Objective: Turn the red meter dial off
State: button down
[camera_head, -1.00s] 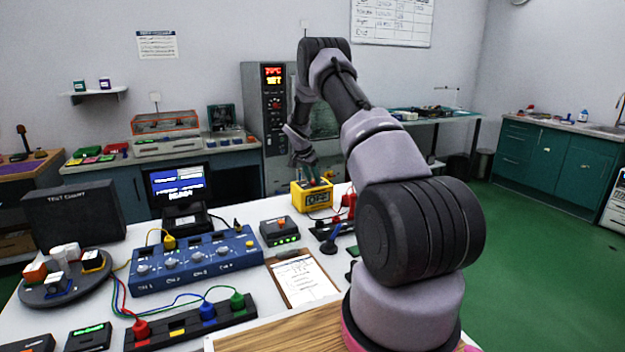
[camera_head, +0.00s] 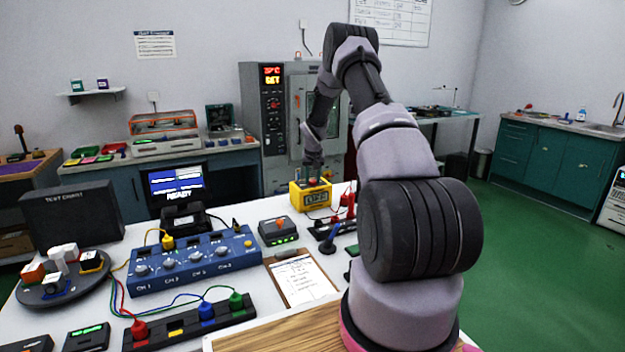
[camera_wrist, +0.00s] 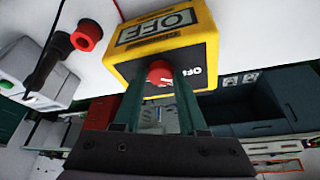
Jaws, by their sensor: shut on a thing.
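The yellow meter (camera_head: 313,198) stands on the white table, and it fills the top of the wrist view (camera_wrist: 165,38). Its display reads OFF in the wrist view. The red dial (camera_wrist: 160,74) sits on the meter's dark face. My gripper (camera_head: 313,178) is above the meter in the head view. In the wrist view my gripper (camera_wrist: 160,88) has its two fingers on either side of the red dial, shut on it. The fingers hide part of the dial and of the markings around it.
Red and black plugs (camera_head: 347,208) stand close to the right of the meter. A dark box with an orange knob (camera_head: 278,231) and a clipboard (camera_head: 302,279) lie nearer. A blue channel box (camera_head: 195,262) is at the left. The tall oven (camera_head: 272,120) stands behind.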

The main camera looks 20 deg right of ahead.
jog(key=shift+f, duration=0.1)
dwell(0.4)
jog(key=shift+c, duration=2.3)
grip_release()
jog(key=shift+a, duration=0.1)
jog(key=v, duration=1.1)
